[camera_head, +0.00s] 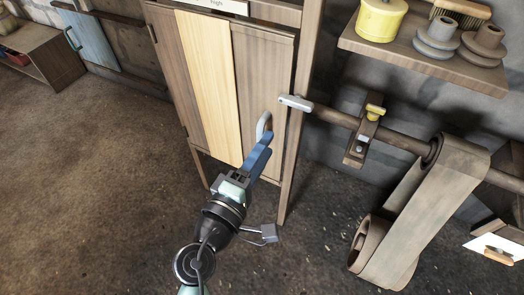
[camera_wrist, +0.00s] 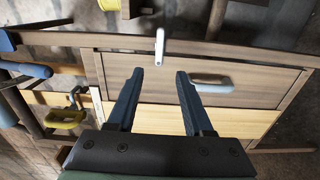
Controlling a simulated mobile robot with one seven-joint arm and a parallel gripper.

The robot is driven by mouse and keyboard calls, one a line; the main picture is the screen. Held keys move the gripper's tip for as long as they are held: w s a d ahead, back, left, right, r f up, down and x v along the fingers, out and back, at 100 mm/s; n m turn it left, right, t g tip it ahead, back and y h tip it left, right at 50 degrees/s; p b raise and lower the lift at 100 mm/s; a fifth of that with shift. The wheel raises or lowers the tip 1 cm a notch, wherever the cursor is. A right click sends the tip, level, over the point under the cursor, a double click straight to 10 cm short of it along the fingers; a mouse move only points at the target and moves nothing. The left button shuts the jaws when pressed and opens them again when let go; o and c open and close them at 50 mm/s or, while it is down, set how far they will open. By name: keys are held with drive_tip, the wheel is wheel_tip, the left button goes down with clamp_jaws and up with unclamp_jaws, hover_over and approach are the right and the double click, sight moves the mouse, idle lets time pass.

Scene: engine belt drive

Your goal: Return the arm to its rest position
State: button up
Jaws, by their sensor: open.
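My gripper (camera_head: 262,146) reaches out in front of a wooden cabinet (camera_head: 210,85) with a pale middle plank. In the wrist view my gripper (camera_wrist: 160,75) has its two dark blue fingers apart, with nothing between them. A pale curved handle (camera_head: 263,126) on the cabinet front is close to the fingertips; in the wrist view the handle (camera_wrist: 212,84) lies beside the right finger, outside the jaws. I cannot tell whether they touch. The cabinet door looks shut.
A pale lever (camera_head: 296,103) sits at the cabinet's right edge. Right of it run a shaft (camera_head: 400,138) with a yellow-topped bracket (camera_head: 366,130) and a broad belt (camera_head: 430,205). A shelf (camera_head: 420,52) with pulleys and a yellow pot is above. The floor (camera_head: 80,190) at left is clear.

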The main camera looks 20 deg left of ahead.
drive_tip(key=shift+s, duration=0.35)
drive_tip(key=shift+r, duration=0.1)
drive_tip(key=w+d+r+m+t+h, duration=0.1)
drive_tip(key=w+d+r+m, duration=0.2)
drive_tip(key=r, duration=0.6)
drive_tip(key=w+d+r+m+t, duration=0.15)
drive_tip(key=d+r+m, duration=0.3)
drive_tip(key=r, duration=0.45)
drive_tip(key=w+d+r+m+t+h, duration=0.1)
drive_tip(key=d+r+m, duration=0.3)
drive_tip(key=r, duration=0.5)
drive_tip(key=s+d+r+m+t+y, duration=0.1)
drive_tip(key=s+r+m+t, duration=0.15)
drive_tip(key=r, duration=0.35)
drive_tip(key=s+d+r+m+t, duration=0.1)
drive_tip(key=s+r, duration=0.3)
drive_tip(key=r, duration=0.3)
drive_tip(key=s+d+r+m+t+y, duration=0.1)
drive_tip(key=s+d+r+m+t, duration=0.1)
drive_tip(key=s+r, duration=0.3)
wheel_tip(320, 180, up, 28)
drive_tip(key=w+p, duration=0.1)
drive_tip(key=p, duration=2.5)
drive_tip(key=shift+a+y, duration=0.3)
drive_tip(key=shift+a, duration=0.05)
